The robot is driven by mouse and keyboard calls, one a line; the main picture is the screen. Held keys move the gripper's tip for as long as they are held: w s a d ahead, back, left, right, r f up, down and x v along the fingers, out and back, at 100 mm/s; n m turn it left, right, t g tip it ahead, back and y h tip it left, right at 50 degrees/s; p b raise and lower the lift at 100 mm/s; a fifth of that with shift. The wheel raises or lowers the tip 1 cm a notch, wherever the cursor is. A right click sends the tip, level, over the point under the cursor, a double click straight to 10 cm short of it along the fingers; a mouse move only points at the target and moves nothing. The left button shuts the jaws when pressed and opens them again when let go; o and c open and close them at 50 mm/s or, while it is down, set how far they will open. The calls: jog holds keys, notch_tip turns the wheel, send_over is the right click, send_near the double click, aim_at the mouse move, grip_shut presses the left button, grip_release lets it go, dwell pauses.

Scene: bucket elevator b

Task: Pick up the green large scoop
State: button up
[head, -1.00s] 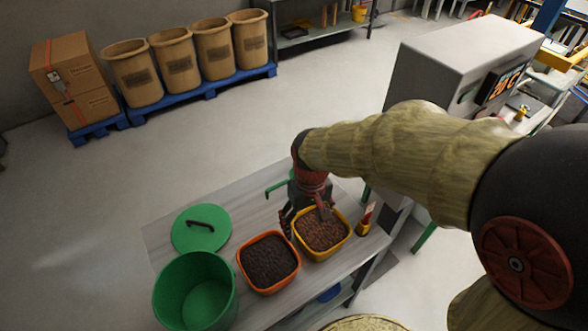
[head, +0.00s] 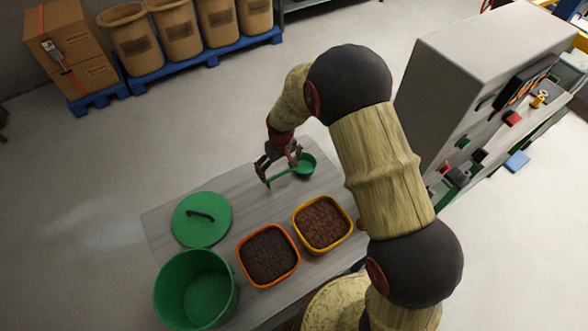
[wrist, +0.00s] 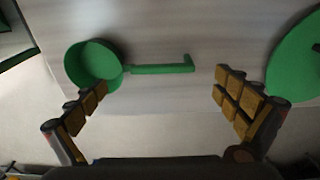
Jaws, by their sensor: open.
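The green large scoop (head: 305,165) lies at the far edge of the grey table (head: 243,187), its round cup to the right and its handle reaching left. In the wrist view the scoop (wrist: 160,69) shows its cup at upper left and a straight handle with a bent-up end. My gripper (head: 278,165) is above the scoop's handle in the head view. In the wrist view my gripper (wrist: 160,95) is open and empty. The handle lies across the space between the fingers, a little ahead of the fingertips. The cup's lower edge is close to the left finger; I cannot tell if they touch.
A green lid (head: 202,219) and green bucket (head: 196,289) are at the table's left. An orange tub (head: 268,254) of dark grains and a yellow tub (head: 322,224) of brown grains are in front. A grey machine (head: 450,110) stands right.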

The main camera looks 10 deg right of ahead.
aim_at(280, 173)
jog(key=f, duration=0.3)
jog(key=w+f, duration=0.1)
jog(key=f, duration=0.1)
jog(key=shift+f, duration=0.3)
jog(key=shift+c, duration=1.3)
jog(key=c, duration=0.7)
jog(key=shift+c, duration=0.2)
